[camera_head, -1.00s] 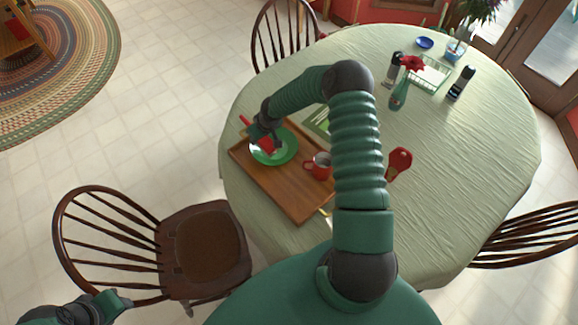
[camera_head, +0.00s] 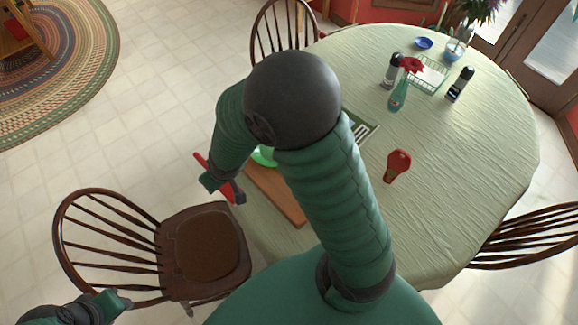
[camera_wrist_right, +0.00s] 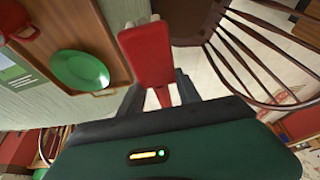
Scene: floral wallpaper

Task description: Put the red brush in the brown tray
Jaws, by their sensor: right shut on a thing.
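The red brush (camera_wrist_right: 147,55) is gripped by my right gripper, its broad red head pointing away from the wrist. In the head view the red brush (camera_head: 201,161) is held up left of the brown tray, and the right gripper (camera_head: 224,186) is around it. The brown tray (camera_head: 283,203) lies on the table, mostly hidden behind my right arm; its corner and rim (camera_wrist_right: 112,42) show in the wrist view. The brush appears beside the tray, outside its rim. My left gripper (camera_head: 112,303) is low at the left, away from the table; its jaw opening is unclear.
A green plate (camera_wrist_right: 80,71) and a red mug (camera_wrist_right: 14,20) are on the tray. A red paddle-shaped item (camera_head: 397,163) lies on the cloth to the right. A wooden chair (camera_head: 200,245) stands close below the brush. Bottles (camera_head: 392,72) stand farther back.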

